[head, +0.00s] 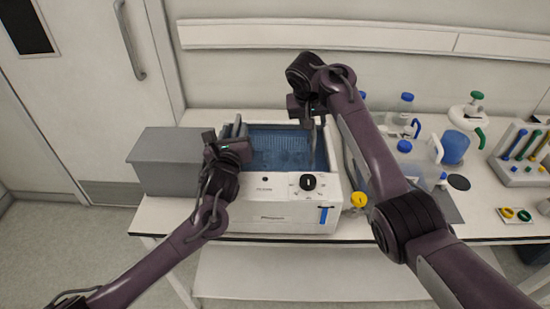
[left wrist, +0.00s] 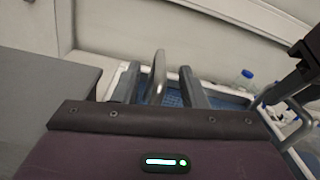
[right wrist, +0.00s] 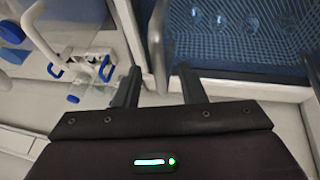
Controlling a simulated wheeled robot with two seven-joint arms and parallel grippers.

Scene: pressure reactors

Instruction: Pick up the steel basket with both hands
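The steel basket (right wrist: 240,45) sits in the blue liquid of the white bath (head: 270,212); its mesh shows through in the right wrist view. My left gripper (head: 235,133) is at the bath's left side. In the left wrist view its fingers (left wrist: 160,85) are open on either side of a steel handle (left wrist: 158,72), with gaps visible. My right gripper (head: 312,122) is above the bath's right side. In the right wrist view its fingers (right wrist: 158,85) are open, with the other steel handle (right wrist: 156,45) between them. I cannot tell how deep the handles sit between the fingers.
A grey box (head: 163,160) stands left of the bath. A tube rack (head: 520,155) is at the far right. The wall is close behind.

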